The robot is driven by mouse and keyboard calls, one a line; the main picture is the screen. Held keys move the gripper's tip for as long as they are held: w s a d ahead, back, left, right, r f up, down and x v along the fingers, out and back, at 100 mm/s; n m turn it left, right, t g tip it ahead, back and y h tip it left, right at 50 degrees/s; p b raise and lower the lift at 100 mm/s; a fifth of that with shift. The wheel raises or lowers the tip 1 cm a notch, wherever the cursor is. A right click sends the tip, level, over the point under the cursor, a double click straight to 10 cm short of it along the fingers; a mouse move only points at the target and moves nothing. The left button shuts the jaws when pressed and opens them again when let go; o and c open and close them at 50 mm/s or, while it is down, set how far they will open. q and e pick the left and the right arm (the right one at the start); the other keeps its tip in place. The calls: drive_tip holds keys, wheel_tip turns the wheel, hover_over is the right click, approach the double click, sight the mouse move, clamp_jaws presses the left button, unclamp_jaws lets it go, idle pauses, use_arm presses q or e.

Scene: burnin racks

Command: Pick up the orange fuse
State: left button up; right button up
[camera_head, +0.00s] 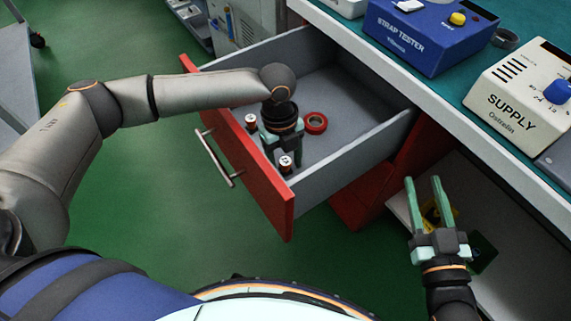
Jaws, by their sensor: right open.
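The open drawer (352,145) has a red front and grey walls. One small cylinder (286,165) is near the drawer front, and the other small cylinder (251,121) is further left. I cannot tell from colour which is the orange fuse. My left gripper (284,156) points down into the drawer, its fingertips beside the nearer cylinder. Its fingers look apart, but whether they touch that cylinder is unclear. My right gripper (428,208) is open and empty, outside the drawer at the right.
A red tape ring (316,123) lies in the drawer, right of my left gripper. A blue strap tester (420,35) and a white supply box (510,95) stand on the bench.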

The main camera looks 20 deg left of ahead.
use_arm(q)
clamp_jaws()
idle(0.5)
